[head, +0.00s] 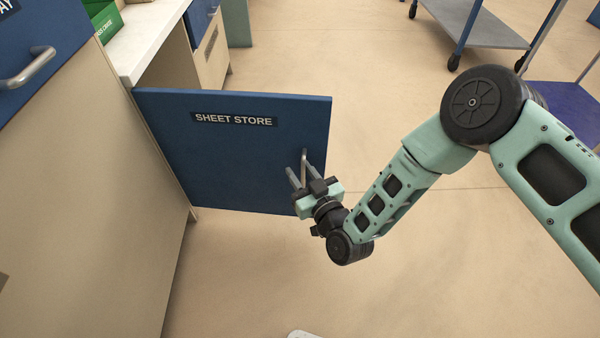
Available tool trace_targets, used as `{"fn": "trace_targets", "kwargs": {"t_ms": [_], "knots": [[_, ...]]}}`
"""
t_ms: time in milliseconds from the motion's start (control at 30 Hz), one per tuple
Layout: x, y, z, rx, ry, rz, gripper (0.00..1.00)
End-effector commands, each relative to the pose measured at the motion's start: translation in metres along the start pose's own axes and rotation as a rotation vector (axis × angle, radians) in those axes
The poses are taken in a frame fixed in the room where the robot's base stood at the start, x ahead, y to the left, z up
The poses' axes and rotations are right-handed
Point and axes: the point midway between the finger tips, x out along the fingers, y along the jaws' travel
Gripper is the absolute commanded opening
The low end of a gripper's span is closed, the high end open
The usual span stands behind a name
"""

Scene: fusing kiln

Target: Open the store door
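The store door (230,158) is a blue panel labelled "SHEET STORE". It stands swung out from the pale cabinet, with its left edge by the cabinet and its right edge out over the floor. Its grey bar handle (304,156) is near the right edge. My gripper (297,174) is at the handle, its two grey fingers pointing up toward the door. The fingers overlap the lower part of the handle, so I cannot tell whether they are closed on it or only beside it.
The cabinet's pale side (90,190) and white worktop (140,45) are at left, with another blue front and handle (28,68) at far left. A green box (103,20) sits on top. A grey wheeled cart (475,22) stands at upper right. The floor below the door is clear.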

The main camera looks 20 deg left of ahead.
Motion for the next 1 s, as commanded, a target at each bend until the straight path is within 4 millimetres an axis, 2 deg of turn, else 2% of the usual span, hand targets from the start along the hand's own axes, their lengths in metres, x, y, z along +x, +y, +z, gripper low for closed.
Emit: {"fn": "trace_targets", "kwargs": {"t_ms": [167, 267, 800, 1000], "knots": [[-0.006, 0.0, 0.0, 0.0, -0.003, -0.001, 0.33], [-0.019, -0.001, -0.001, 0.0, -0.004, -0.002, 0.33], [-0.144, -0.001, -0.002, 0.0, -0.006, -0.002, 0.33], [-0.166, 0.001, 0.001, 0.002, -0.008, 0.002, 0.33]]}}
